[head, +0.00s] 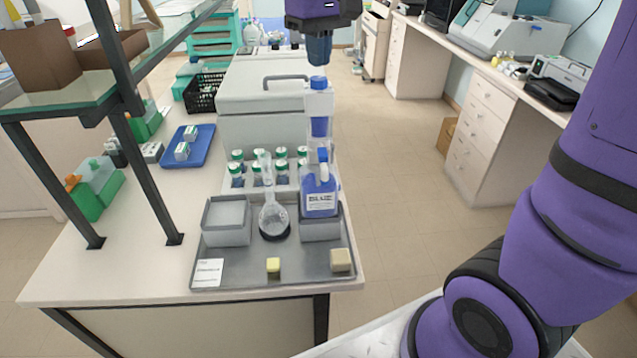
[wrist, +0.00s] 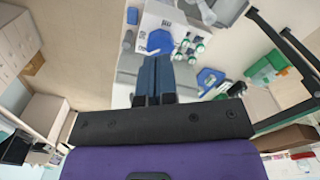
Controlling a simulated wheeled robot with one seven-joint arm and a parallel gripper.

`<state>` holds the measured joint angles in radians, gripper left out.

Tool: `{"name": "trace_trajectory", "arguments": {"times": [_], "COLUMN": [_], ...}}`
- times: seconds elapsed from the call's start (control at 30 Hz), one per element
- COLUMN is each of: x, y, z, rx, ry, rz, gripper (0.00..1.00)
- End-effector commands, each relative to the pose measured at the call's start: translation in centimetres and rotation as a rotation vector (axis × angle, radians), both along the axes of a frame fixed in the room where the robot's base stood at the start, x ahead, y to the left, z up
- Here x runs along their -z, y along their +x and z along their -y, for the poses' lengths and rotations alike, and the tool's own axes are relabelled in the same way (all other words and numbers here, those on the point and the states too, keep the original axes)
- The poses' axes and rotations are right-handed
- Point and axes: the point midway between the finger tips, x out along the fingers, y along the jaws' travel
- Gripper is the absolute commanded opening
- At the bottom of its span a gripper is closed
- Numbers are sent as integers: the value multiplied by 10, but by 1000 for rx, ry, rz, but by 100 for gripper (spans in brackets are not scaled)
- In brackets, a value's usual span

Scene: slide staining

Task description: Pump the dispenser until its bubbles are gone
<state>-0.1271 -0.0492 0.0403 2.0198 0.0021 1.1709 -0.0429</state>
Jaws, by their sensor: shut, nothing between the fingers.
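The dispenser (head: 320,197) is a blue bottle with a white label. It stands upright on a grey block at the right of the metal tray (head: 225,275). Its clear and blue pump column (head: 319,125) rises above it to a blue top (head: 319,84). My gripper (head: 319,64) points down just above that top, shut and empty; whether it touches the top is hard to tell. In the wrist view my gripper's fingers (wrist: 155,62) are together, with blue parts just beyond their tips. Bubbles are too small to make out.
A round glass flask (head: 273,218) stands left of the dispenser, with an open grey box (head: 226,221) beyond it. Several green-capped bottles (head: 237,172) stand behind. A yellow block (head: 273,266) and a beige block (head: 341,260) lie at the tray's front. A shelf frame (head: 150,165) stands at left.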

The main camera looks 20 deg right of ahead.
Motion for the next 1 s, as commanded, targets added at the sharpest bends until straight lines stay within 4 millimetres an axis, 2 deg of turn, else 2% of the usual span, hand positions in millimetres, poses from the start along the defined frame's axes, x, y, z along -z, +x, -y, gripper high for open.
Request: {"name": "trace_trajectory", "arguments": {"times": [0.57,1.0], "x": [-2,-39], "y": [0,0], "z": [0,0], "rx": [0,0], "ry": [0,0], "rz": [1,2], "gripper": [0,0]}}
